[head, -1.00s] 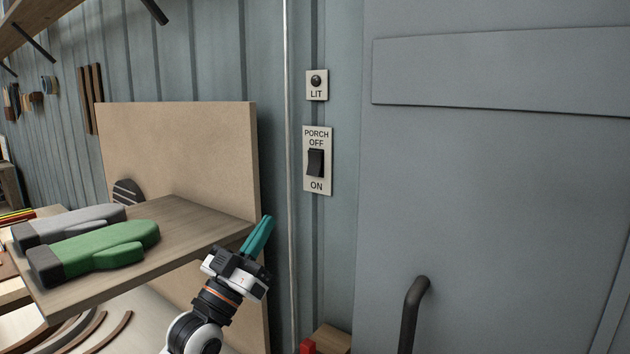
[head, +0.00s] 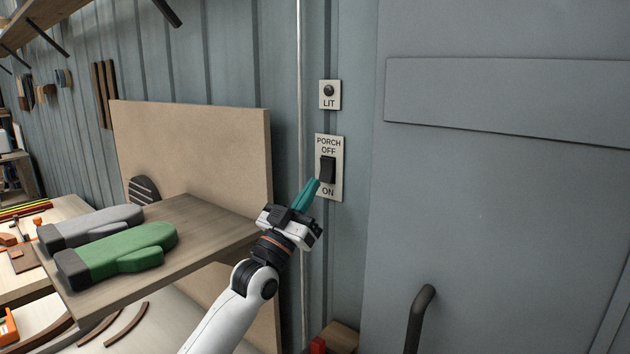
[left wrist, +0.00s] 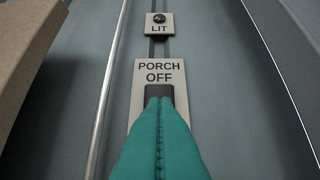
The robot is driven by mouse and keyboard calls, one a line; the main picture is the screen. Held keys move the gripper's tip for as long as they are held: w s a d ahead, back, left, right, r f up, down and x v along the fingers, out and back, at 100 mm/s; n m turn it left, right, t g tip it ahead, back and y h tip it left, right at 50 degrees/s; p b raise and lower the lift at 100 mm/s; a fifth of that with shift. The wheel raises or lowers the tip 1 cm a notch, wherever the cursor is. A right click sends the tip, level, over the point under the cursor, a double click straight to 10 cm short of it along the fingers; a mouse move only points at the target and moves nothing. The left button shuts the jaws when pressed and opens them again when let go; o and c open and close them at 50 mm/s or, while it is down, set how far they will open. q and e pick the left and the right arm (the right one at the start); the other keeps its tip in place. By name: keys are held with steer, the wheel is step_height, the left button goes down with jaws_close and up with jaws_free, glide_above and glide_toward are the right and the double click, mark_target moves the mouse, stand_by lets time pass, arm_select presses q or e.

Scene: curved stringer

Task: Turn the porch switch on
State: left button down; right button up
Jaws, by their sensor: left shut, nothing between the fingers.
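The porch switch (head: 328,169) is a black rocker on a pale plate marked PORCH, OFF above and ON below, on the blue-grey wall. A plate marked LIT with a dark, unlit-looking round lamp (head: 329,91) sits above it. My left gripper (head: 316,182) is shut and empty, its teal fingertips at the lower left of the rocker in the head view. In the left wrist view the shut fingers cover most of the rocker (left wrist: 158,91) and the ON label; only its top edge shows. I cannot tell whether the tips touch it. My right gripper is not in view.
A grey door (head: 500,210) with a dark handle (head: 418,318) stands to the right. A thin vertical pipe (head: 301,90) runs left of the switch. A tan board (head: 195,150) and a wooden shelf (head: 205,225) with green and grey mitts (head: 120,252) are at left.

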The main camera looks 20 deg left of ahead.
arm_select(q)
steer(key=shift+w+d+f, duration=0.1)
steer(key=shift+w+d, duration=0.2)
steer(key=shift+w, duration=0.6)
